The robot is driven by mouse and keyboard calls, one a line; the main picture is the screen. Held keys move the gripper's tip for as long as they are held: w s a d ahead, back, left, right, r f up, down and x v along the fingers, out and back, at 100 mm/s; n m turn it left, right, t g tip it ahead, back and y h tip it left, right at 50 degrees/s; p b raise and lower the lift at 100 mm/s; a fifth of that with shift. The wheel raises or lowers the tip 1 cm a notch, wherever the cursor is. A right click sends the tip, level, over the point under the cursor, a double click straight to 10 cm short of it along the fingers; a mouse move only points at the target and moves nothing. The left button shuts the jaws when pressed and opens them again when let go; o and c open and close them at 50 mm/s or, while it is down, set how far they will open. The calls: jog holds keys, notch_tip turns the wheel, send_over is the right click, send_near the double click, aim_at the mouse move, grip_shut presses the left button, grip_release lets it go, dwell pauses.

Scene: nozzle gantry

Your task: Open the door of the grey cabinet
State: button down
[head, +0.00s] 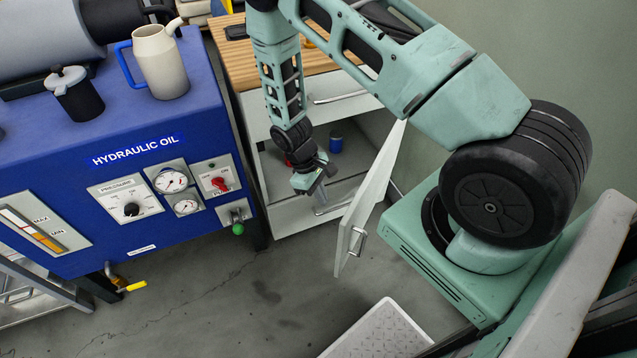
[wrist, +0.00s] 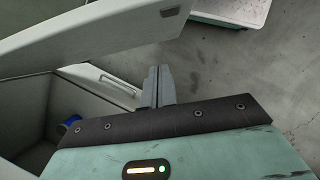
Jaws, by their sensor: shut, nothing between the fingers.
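The grey cabinet (head: 292,208) stands in the middle of the head view, with a wooden top. Its pale door (head: 369,190) stands swung out wide to the right, with a metal handle (head: 357,241) near its free edge. The door also fills the upper left of the wrist view (wrist: 92,38). My gripper (head: 321,184) is in front of the open compartment, on the cabinet side of the door. In the wrist view its two fingers (wrist: 158,84) are together, with nothing between them. Whether they touch the door is unclear.
A blue can (head: 336,143) stands inside the cabinet. A blue hydraulic oil unit (head: 60,140) with a jug (head: 161,65) on top stands to the left. A light textured platform (head: 377,335) lies on the floor at the front. The floor between is clear.

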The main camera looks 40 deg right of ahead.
jog(key=s+d+f+p, duration=0.1)
jog(key=s+d+f, duration=0.1)
jog(key=s, duration=0.3)
jog(key=shift+f+p, duration=0.35)
jog(key=shift+f, duration=0.45)
